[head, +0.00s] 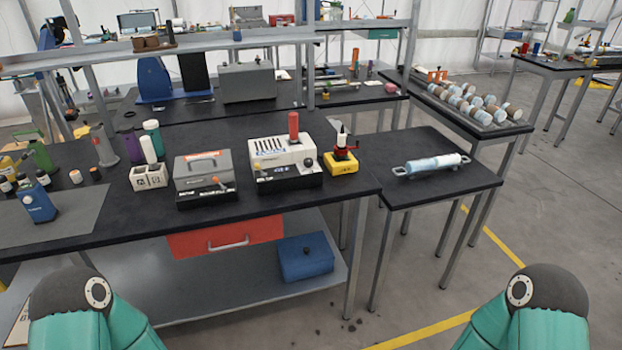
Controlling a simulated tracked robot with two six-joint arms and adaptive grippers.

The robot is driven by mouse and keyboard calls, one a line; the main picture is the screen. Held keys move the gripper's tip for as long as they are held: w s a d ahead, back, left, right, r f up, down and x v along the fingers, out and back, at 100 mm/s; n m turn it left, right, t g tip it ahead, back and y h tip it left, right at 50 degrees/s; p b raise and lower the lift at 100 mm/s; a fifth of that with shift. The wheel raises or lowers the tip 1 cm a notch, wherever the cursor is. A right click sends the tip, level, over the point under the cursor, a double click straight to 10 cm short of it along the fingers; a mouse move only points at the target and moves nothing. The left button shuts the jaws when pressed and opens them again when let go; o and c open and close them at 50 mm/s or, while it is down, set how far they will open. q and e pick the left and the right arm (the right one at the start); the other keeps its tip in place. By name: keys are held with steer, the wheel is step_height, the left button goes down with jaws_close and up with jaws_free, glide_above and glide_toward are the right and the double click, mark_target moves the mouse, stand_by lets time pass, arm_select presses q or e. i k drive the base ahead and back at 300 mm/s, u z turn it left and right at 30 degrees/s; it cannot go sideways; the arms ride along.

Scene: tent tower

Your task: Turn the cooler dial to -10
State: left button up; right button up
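A white and black device (283,163) with top slots, blue marks on its front and a red cylinder standing on it sits near the right end of the black workbench. It looks like the cooler. A dark round knob (308,162) at the right of its front may be the dial; its setting is too small to read. Only my teal arm links show at the bottom left and bottom right corners. Both grippers are out of view, and nothing touches the device.
A grey box with a handle (204,175) stands left of the device. A yellow-based stand (341,163) stands close on its right. Bottles, white holders and a blue container crowd the bench's left. A side table (440,182) bears a pale cylinder. The floor at right is open.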

mark_target(308, 162)
steer(key=k, duration=0.4)
steer(key=u, duration=0.55)
steer(key=i, duration=0.7)
steer(key=u, duration=0.5)
steer(key=i, duration=0.75)
steer(key=z, duration=0.6)
